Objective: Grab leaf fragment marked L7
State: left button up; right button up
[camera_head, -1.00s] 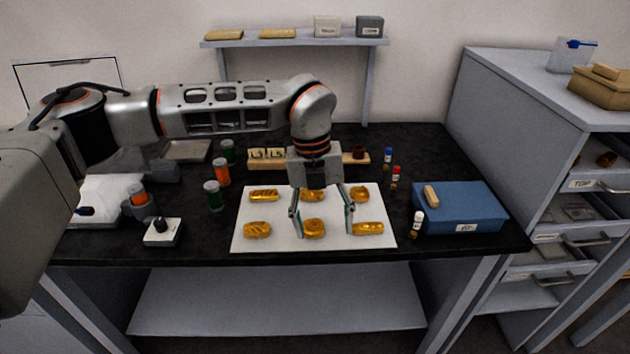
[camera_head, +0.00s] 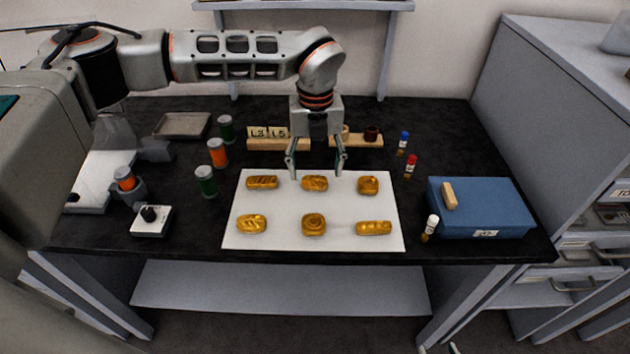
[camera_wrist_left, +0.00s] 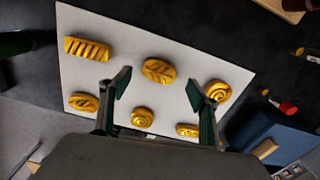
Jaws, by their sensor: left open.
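Several gold fragments lie in two rows on a white sheet (camera_head: 345,206). The back row holds a striped one (camera_head: 262,182), a leaf-patterned one (camera_head: 314,183) and a round one (camera_head: 368,185). The front row holds an oval one (camera_head: 252,224), a spiral one (camera_head: 313,224) and a long one (camera_head: 374,228). No L7 mark is readable on any of them. My left gripper (camera_head: 316,170) is open and empty above the back edge of the sheet. In the left wrist view its fingers (camera_wrist_left: 157,85) flank the leaf-patterned fragment (camera_wrist_left: 158,71). My right gripper is not in view.
A wooden rack with label cards (camera_head: 268,138) stands behind the sheet. Orange and green jars (camera_head: 217,153) stand left. A blue box (camera_head: 483,208) and small vials (camera_head: 430,228) stand right. A white device (camera_head: 152,220) sits front left.

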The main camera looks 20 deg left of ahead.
aim_at(315, 179)
pick_arm(q)
notch_tip(315, 179, down, 3)
jog(key=shift+a+f, duration=0.1)
jog(key=c, duration=1)
jog(key=shift+r, duration=0.2)
